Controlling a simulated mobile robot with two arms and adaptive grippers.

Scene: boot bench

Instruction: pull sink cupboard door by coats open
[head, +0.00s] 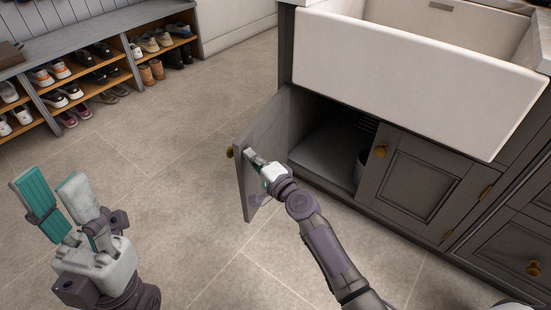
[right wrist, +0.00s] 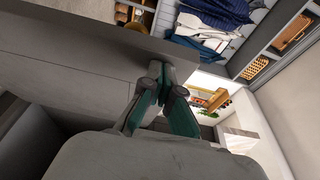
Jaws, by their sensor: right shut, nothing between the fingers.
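The grey sink cupboard door (head: 262,133) on the left stands swung well open, its brass knob (head: 229,152) on the outer side of its free edge. My right gripper (head: 250,157) is shut and empty, at the door's inner face near that edge. In the right wrist view the shut fingertips (right wrist: 160,68) are at the grey door panel (right wrist: 80,62); whether they touch it I cannot tell. My left gripper (head: 48,180) is open and empty over the floor at the lower left, away from the door.
The white sink (head: 405,75) sits above the cupboard. The right-hand door (head: 420,180) is closed. A shoe bench (head: 95,48) stands at the back left. The tiled floor between is clear. Coats (right wrist: 215,20) hang beyond the door.

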